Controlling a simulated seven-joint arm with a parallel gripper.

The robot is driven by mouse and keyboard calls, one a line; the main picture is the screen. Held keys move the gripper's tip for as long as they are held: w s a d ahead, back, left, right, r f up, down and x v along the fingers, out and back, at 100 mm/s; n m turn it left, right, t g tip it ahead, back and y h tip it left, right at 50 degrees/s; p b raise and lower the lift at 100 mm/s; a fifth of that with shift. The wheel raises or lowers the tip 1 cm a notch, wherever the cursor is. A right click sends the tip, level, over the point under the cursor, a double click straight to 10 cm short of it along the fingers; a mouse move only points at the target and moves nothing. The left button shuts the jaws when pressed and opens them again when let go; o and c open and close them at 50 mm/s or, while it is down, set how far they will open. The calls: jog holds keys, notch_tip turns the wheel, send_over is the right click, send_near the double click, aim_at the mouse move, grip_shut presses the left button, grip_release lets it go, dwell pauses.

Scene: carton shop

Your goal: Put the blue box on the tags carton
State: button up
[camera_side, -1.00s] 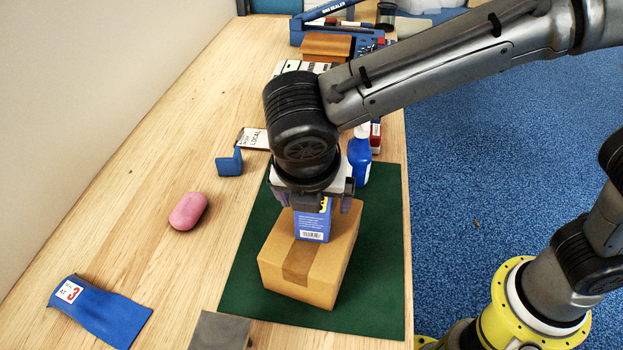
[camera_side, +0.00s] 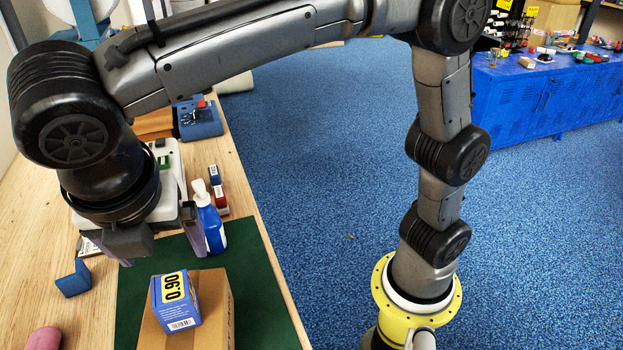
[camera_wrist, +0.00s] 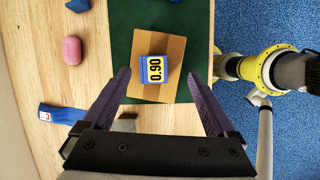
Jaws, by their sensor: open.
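The blue box (camera_side: 176,301), with a yellow label reading 0.90, lies on top of a brown cardboard carton (camera_side: 215,311). In the wrist view the blue box (camera_wrist: 153,69) sits within the top of the carton (camera_wrist: 174,48), near its middle. No tags marking shows on the carton in these views. My gripper (camera_side: 158,242) is above and behind the box, clear of it. In the wrist view my gripper (camera_wrist: 162,78) has its fingers wide apart with nothing held between them.
The carton stands on a dark green mat (camera_side: 262,290). A blue bottle (camera_side: 209,222) stands near the mat's far right edge, close to my gripper. A blue holder (camera_side: 73,279) and a pink oval object (camera_side: 44,339) lie on the wood at left.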

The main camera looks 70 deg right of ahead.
jog(key=s+d+m+y, duration=0.25)
jog(key=d+m, duration=0.95)
jog(key=d, duration=0.6)
jog(key=s+d+f+m+t, duration=0.2)
jog(key=s+d+f+m, duration=0.3)
jog(key=s+d+m, duration=0.4)
jog(key=m, duration=0.4)
jog(key=shift+s+d+m+t, duration=0.3)
